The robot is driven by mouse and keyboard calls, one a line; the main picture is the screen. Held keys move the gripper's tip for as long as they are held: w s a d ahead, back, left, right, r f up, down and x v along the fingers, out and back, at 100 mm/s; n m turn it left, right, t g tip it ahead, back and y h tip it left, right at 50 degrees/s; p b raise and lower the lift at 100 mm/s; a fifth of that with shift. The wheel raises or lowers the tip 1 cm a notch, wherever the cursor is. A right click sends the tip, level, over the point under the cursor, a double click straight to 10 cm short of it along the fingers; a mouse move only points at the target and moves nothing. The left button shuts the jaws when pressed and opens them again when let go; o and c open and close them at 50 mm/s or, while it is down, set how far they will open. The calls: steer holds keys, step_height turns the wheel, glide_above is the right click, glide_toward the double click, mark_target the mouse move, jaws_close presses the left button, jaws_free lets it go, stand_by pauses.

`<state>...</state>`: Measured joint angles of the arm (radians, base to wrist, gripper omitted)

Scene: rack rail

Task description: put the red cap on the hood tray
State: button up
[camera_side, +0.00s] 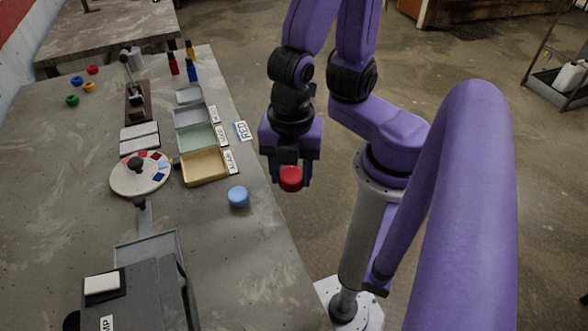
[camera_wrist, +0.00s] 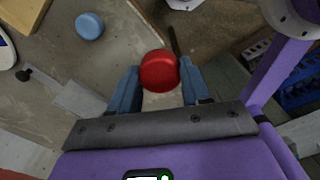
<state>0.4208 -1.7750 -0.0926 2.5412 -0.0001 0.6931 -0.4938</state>
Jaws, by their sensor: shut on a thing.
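A red cap (camera_side: 291,180) is held between the blue fingers of my gripper (camera_side: 291,174), raised at the right side of the table, near its edge. The wrist view also shows the red cap (camera_wrist: 159,72) between the fingertips of my gripper (camera_wrist: 160,80). A row of shallow trays stands on the table to the left: a yellow tray (camera_side: 204,167), a green tray (camera_side: 199,137) and grey trays (camera_side: 193,115) behind. Their side labels are too small to read surely, so I cannot tell which is the hood tray.
A light blue cap (camera_side: 238,196) sits right of the yellow tray. A round white dial (camera_side: 126,183) and a grey box (camera_side: 150,295) stand to the left. A label card (camera_side: 242,131) lies beside the trays. Several small bottles (camera_side: 174,65) and coloured rings (camera_side: 76,82) are at the back.

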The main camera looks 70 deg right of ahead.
steer(key=w+a+n, duration=0.3)
steer(key=w+a, duration=0.7)
steer(key=a, duration=0.3)
steer(key=n, duration=0.3)
glide_toward(147, 256)
steer(key=shift+f, duration=3.1)
steer(key=shift+f, duration=0.25)
steer(key=o, duration=0.9)
